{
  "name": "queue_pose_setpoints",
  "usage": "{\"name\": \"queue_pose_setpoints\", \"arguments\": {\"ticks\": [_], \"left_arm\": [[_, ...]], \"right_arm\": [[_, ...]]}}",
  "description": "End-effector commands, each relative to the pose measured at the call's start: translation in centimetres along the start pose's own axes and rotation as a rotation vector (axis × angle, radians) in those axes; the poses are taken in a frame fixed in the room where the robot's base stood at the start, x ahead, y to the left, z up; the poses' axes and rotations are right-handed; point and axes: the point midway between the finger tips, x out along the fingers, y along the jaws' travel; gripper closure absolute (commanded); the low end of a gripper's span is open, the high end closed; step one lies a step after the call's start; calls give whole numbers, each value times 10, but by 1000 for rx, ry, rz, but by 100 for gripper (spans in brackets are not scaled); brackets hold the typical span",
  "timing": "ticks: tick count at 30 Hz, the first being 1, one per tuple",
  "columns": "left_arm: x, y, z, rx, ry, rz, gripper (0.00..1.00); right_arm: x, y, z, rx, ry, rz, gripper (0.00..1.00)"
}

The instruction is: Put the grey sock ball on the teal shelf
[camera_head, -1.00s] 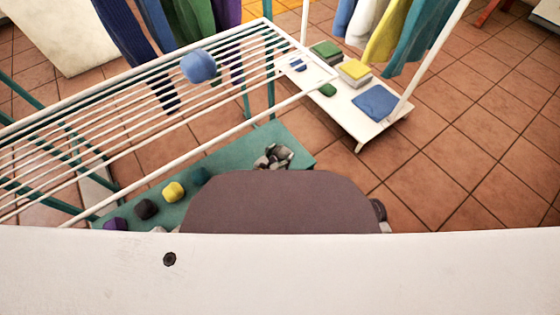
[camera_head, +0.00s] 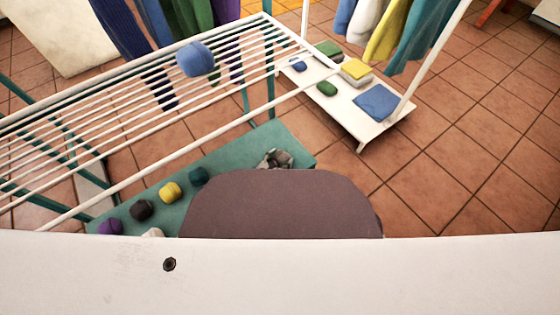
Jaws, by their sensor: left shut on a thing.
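The teal shelf (camera_head: 240,148) is the low board under the white drying rack, and its front part is hidden by my own body. My left gripper (camera_head: 269,159) shows small at the shelf's right end, partly hidden behind the dark rounded part of me. It is shut on a grey thing, which looks like the grey sock ball (camera_head: 283,158), low over or at the shelf surface. I cannot tell whether the ball touches the shelf. My right gripper is not in view.
On the shelf's left part sit purple (camera_head: 109,227), dark (camera_head: 141,210), yellow (camera_head: 170,191) and teal (camera_head: 198,176) balls. A white low shelf (camera_head: 345,112) with folded cloths stands right.

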Motion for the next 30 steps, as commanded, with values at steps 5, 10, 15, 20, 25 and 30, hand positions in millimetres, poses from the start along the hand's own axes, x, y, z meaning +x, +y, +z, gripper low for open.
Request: {"name": "queue_pose_setpoints", "arguments": {"ticks": [5,10,15,20,25,30], "left_arm": [[0,0,1,0,0,0,58],[1,0,-2,1,0,0,58],[1,0,-2,1,0,0,17],[1,0,-2,1,0,0,14],[1,0,-2,0,0,0,14],[0,0,-1,0,0,0,14]], "right_arm": [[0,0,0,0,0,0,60],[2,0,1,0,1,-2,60],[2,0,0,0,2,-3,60],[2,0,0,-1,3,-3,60],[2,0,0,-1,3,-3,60],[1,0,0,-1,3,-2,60]]}}
